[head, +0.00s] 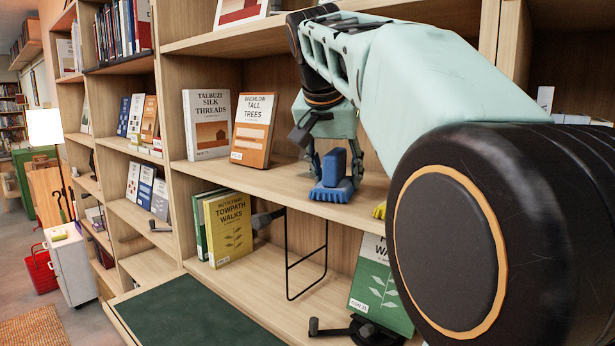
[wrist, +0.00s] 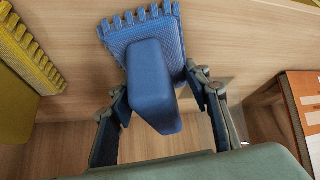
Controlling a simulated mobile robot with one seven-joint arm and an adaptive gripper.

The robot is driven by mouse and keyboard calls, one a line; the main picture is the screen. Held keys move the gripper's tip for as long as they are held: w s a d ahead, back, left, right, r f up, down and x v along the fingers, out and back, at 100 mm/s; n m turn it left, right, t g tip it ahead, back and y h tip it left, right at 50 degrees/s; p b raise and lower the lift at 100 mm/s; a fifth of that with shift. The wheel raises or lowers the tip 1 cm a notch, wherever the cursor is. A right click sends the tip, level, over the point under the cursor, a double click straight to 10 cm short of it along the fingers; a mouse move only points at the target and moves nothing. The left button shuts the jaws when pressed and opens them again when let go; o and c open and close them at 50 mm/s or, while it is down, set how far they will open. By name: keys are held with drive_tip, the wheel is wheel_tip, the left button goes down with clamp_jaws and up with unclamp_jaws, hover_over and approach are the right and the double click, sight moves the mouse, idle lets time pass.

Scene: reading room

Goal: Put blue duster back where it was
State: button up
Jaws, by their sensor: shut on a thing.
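The blue duster (head: 333,178) has a block handle and a fringed, ribbed pad. In the head view it is at the middle shelf (head: 215,178), near the shelf's front edge, right of the orange book. My gripper (head: 335,165) reaches down over it with a finger on each side. In the wrist view the duster (wrist: 153,75) sits between the fingers of my gripper (wrist: 165,100), which is shut on its handle. The handle looks slightly turned between the fingers. I cannot tell whether the pad touches the shelf.
A yellow duster (wrist: 22,60) lies at the left in the wrist view, and a bit of it (head: 380,210) shows in the head view. A white book (head: 207,125) and an orange book (head: 252,130) stand left of my gripper. A wire bookend (head: 306,255) stands on the shelf below.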

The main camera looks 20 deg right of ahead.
drive_tip(key=o, duration=1.1)
drive_tip(key=shift+f, duration=0.1)
drive_tip(key=shift+r, duration=0.35)
drive_tip(key=p+v, duration=0.2)
drive_tip(key=v, duration=0.9)
drive_tip(key=shift+s+a+r, duration=0.15)
drive_tip(key=shift+s+r, duration=0.05)
drive_tip(key=shift+s, duration=0.05)
